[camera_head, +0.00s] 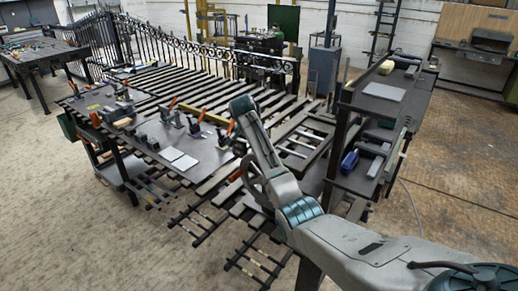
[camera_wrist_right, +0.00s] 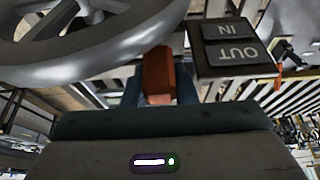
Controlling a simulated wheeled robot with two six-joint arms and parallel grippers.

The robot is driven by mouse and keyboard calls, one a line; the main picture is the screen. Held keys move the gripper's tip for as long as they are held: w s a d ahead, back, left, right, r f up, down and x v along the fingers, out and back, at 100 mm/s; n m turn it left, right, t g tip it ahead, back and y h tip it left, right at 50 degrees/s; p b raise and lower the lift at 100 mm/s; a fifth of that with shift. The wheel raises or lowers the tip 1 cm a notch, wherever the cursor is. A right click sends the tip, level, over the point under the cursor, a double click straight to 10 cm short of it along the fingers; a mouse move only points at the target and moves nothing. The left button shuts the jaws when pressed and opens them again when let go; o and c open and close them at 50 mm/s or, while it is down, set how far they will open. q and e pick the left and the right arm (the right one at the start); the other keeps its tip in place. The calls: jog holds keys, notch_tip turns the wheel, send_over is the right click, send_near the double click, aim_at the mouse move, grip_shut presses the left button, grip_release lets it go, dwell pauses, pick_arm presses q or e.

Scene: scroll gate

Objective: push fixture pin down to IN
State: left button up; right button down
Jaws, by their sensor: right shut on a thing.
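My right gripper (camera_head: 238,145) is at the slatted table's middle in the head view, at the end of my right arm. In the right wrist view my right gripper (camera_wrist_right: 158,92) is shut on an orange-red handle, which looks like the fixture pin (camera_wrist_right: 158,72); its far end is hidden. Beside it on the right is a dark block with an IN plate (camera_wrist_right: 228,30) and an OUT plate (camera_wrist_right: 237,54), both upside down in this view. The handle is nearer the OUT plate's side edge. My left gripper is not in view.
A large grey ring with spokes (camera_wrist_right: 110,62) passes close above the gripper at the left. On the slatted table (camera_head: 170,85) are several red-handled clamps (camera_head: 194,124) and pale plates (camera_head: 180,158). A dark shelf (camera_head: 375,105) stands to the right of my arm.

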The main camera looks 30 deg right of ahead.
jog(key=c, duration=1.2)
grip_release()
jog(key=shift+f, duration=0.25)
jog(key=shift+o, duration=0.2)
jog(key=shift+r, duration=0.1)
jog(key=shift+a+r, duration=0.15)
jog(key=shift+r, duration=0.1)
jog(key=b+v, duration=0.3)
jog(key=v, duration=0.1)
jog(key=shift+a+r, duration=0.15)
jog(key=shift+r, duration=0.1)
pick_arm(q)
jog(key=p, duration=0.2)
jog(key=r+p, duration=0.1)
jog(key=p, duration=0.1)
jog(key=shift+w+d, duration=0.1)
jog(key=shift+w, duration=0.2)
pick_arm(e)
jog(key=v, duration=0.5)
jog(key=shift+s+r, duration=0.1)
jog(key=shift+r, duration=0.15)
jog(key=shift+f, duration=0.1)
